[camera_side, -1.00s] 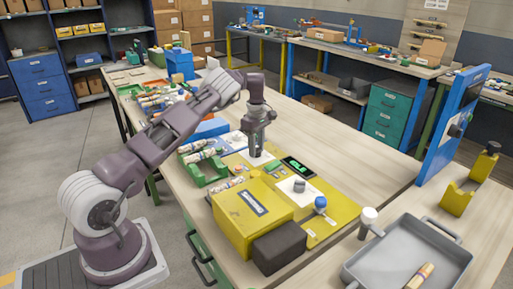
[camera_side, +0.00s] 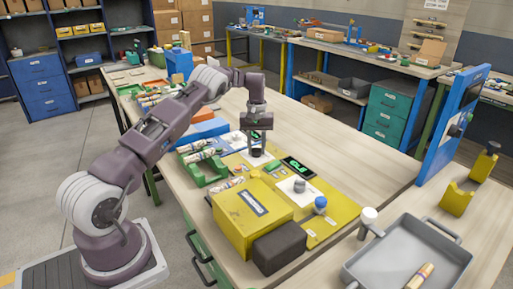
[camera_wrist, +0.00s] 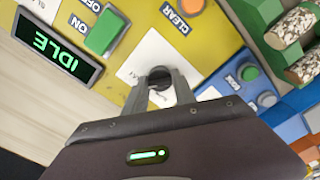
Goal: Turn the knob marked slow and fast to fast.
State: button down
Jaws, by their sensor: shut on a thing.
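My gripper (camera_side: 257,152) points straight down at the yellow panel on the bench. In the wrist view its two fingers (camera_wrist: 162,88) are shut on a dark round knob (camera_wrist: 160,73), one on each side. The knob stands on a white plate (camera_wrist: 143,58); no slow or fast marking is readable there, and the fingers and my gripper body hide part of the plate. A second knob, grey, (camera_side: 299,186) stands on another white plate nearer the side camera; its marking is too small to read. A display (camera_wrist: 58,48) reads IDLE in green.
A green rocker (camera_wrist: 105,32) marked ON and OFF and an orange button (camera_wrist: 184,7) marked CLEAR flank the knob. A blue-topped post (camera_side: 320,203), a yellow box (camera_side: 250,216) and green cradles (camera_side: 203,170) stand close by.

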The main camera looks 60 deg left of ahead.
jog(key=shift+m, duration=0.9)
jog(key=c, duration=1)
grip_release()
notch_tip(320, 180, up, 7)
jog(key=shift+r, duration=0.1)
